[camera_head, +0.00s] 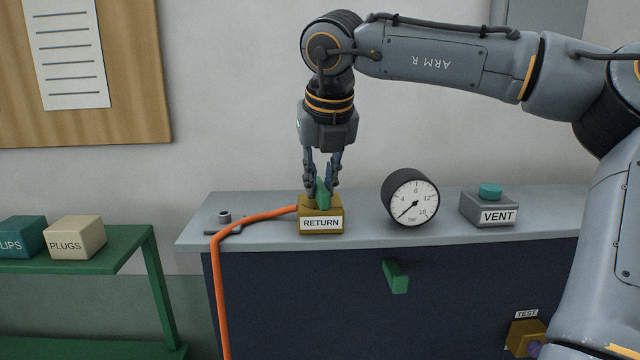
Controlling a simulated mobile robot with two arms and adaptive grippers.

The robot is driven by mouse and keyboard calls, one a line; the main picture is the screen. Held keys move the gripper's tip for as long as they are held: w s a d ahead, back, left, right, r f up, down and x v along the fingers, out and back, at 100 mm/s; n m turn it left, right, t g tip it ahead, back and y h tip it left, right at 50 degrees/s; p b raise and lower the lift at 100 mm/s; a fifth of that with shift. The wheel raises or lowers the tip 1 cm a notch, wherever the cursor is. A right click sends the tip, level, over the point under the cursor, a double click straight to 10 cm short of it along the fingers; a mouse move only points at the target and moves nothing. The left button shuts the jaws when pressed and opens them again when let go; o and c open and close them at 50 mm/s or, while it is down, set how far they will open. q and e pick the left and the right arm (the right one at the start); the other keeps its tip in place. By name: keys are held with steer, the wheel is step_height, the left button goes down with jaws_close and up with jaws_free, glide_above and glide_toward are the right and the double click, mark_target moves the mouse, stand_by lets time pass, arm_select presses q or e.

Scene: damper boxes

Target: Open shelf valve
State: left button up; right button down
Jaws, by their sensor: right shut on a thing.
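A brass-coloured valve block labelled RETURN (321,221) sits on the grey shelf top (260,209), with a green lever (323,190) standing upright on it. My right gripper (321,187) points straight down over the block and is shut on the green lever, with one finger on each side. The fingers partly hide the lever. An orange hose (250,217) meets the block's left side and runs left, then down over the front edge. My left gripper is not in view.
A round pressure gauge (410,198) and a grey VENT box (489,208) with a teal button stand right of the valve. A green handle (396,277) juts from the dark cabinet front. A TEST block (525,337) is low right. A green table (110,241) with boxes stands left.

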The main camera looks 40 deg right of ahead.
steer(key=n+y, duration=0.1)
steer(key=n, duration=0.2)
steer(key=shift+d+r+n+t, duration=0.1)
steer(key=shift+n+t, duration=0.2)
steer(key=n+y, duration=0.2)
steer(key=n, duration=0.2)
steer(key=shift+d+n+p, duration=0.15)
steer(key=shift+n+p, duration=0.15)
steer(key=shift+p, duration=0.1)
steer(key=n+y, duration=0.1)
steer(key=n, duration=0.3)
steer(key=shift+d+y, duration=0.1)
steer(key=shift+y, duration=0.3)
steer(key=shift+w+n+g+y, duration=0.1)
steer(key=shift+n+g+y, duration=0.5)
steer(key=shift+n, duration=1.4)
steer(key=shift+r, duration=0.1)
steer(key=c, duration=1.4)
jaws_free()
steer(key=shift+o, duration=0.5)
steer(key=shift+d, duration=0.1)
